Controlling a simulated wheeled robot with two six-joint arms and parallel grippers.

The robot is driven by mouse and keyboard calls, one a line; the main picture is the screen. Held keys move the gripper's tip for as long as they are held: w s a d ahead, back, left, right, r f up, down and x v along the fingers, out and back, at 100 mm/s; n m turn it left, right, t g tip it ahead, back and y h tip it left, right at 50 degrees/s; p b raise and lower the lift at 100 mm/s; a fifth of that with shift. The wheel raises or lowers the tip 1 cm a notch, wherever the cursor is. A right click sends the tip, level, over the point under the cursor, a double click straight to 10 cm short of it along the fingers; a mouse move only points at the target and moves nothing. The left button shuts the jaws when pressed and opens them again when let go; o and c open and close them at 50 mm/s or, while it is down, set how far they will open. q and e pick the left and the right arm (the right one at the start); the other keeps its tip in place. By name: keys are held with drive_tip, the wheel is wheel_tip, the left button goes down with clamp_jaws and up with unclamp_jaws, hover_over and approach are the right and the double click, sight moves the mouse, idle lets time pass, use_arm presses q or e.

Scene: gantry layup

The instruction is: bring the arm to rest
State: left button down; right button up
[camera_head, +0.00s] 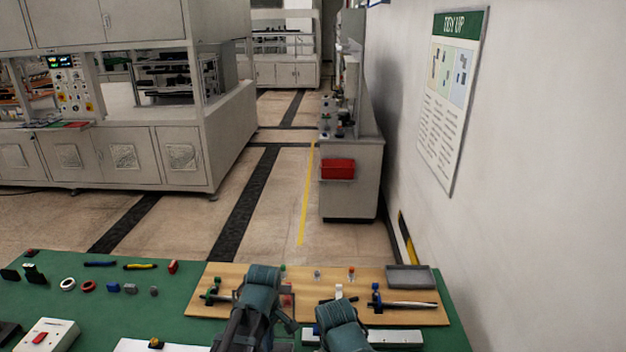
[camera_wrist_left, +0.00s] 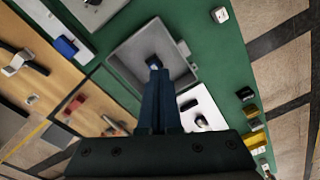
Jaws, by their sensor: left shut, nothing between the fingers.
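My left gripper (camera_wrist_left: 155,64) is shut and empty in the left wrist view. Its dark fingers are together, in front of a grey open tray (camera_wrist_left: 124,58) on the green table top. Whether the fingertips touch the tray cannot be told. In the head view, my teal and dark arm parts rise from the bottom edge over the wooden board, and the left gripper's fingertips cannot be made out there. My right gripper's fingers are not seen.
The wooden board (camera_head: 205,284) carries several small parts, a rod (camera_head: 408,304) and a grey tray (camera_head: 409,279). The green table (camera_head: 108,296) holds pens, rings and a white box with a red switch (camera_head: 40,338). A wall with a poster (camera_head: 452,100) is at right.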

use_arm(q)
drive_tip(key=s+d+f+m+b, duration=0.3)
drive_tip(key=s+d+m, duration=0.3)
drive_tip(key=m, duration=0.9)
drive_tip(key=s, duration=0.3)
drive_tip(key=shift+s+f+y, duration=0.25)
drive_tip(key=shift+s+y, duration=0.15)
idle(0.3)
